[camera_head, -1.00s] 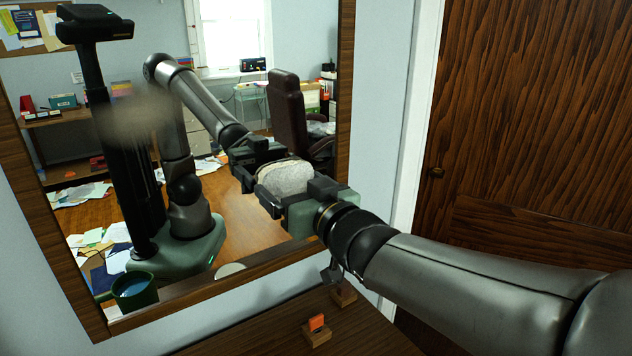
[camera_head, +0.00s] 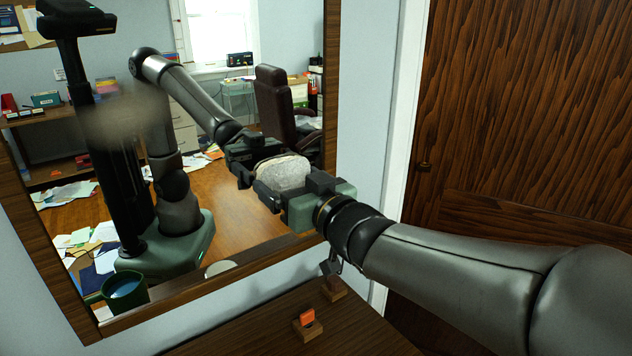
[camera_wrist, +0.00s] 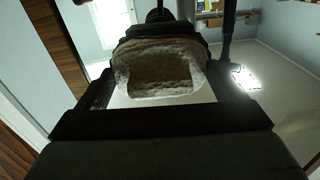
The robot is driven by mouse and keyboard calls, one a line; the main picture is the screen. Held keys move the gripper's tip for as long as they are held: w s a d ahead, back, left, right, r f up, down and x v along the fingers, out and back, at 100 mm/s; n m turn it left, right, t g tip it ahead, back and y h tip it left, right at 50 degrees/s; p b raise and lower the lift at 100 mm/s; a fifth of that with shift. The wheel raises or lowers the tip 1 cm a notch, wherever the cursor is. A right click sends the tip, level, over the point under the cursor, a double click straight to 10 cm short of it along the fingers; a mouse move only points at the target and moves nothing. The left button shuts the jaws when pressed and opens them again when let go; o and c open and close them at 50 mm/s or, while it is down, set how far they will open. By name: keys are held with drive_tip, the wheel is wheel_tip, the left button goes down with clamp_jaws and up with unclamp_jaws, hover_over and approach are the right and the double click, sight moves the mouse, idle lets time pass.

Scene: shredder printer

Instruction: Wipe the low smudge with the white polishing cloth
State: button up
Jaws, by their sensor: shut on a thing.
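The white polishing cloth (camera_head: 284,172) is a pale, rounded pad held in my gripper (camera_head: 292,188), which is shut on it in front of the mirror (camera_head: 228,215). The cloth also shows in the wrist view (camera_wrist: 160,62), between the dark fingers. The cloth faces the glass, close to the reflected gripper; I cannot tell whether it touches. A blurred brownish smudge (camera_head: 125,115) lies on the upper left of the glass, well away from the cloth. I cannot make out the low smudge clearly; my gripper and cloth cover part of the glass.
The mirror has a brown wooden frame (camera_head: 328,100). Below it is a wooden tabletop (camera_head: 265,325) with a small orange-topped block (camera_head: 307,320). A green cup (camera_head: 125,290) shows at the mirror's lower left. A brown door (camera_head: 520,100) stands at the right.

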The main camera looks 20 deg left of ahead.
sight(229, 191)
drive_tip(key=shift+s+a+b, duration=0.45)
drive_tip(key=shift+s+a, duration=0.1)
drive_tip(key=shift+s, duration=0.3)
drive_tip(key=s+a+b, duration=0.2)
drive_tip(key=s+b, duration=0.1)
drive_tip(key=shift+a, duration=0.25)
drive_tip(key=s+b, duration=0.1)
drive_tip(key=s+a+b, duration=0.1)
drive_tip(key=shift+a+f+b, duration=0.15)
drive_tip(key=shift+f+b, duration=0.05)
drive_tip(key=shift+b, duration=0.1)
drive_tip(key=shift+s+a+r+b, duration=0.15)
drive_tip(key=shift+s+a+b, duration=0.35)
drive_tip(key=shift+s+b, duration=0.3)
drive_tip(key=shift+w, duration=0.1)
drive_tip(key=shift+d+r, duration=0.1)
drive_tip(key=shift+s+d, duration=0.25)
drive_tip(key=shift+d, duration=0.05)
drive_tip(key=shift+p+v, duration=0.85)
drive_tip(key=shift+v, duration=1.7)
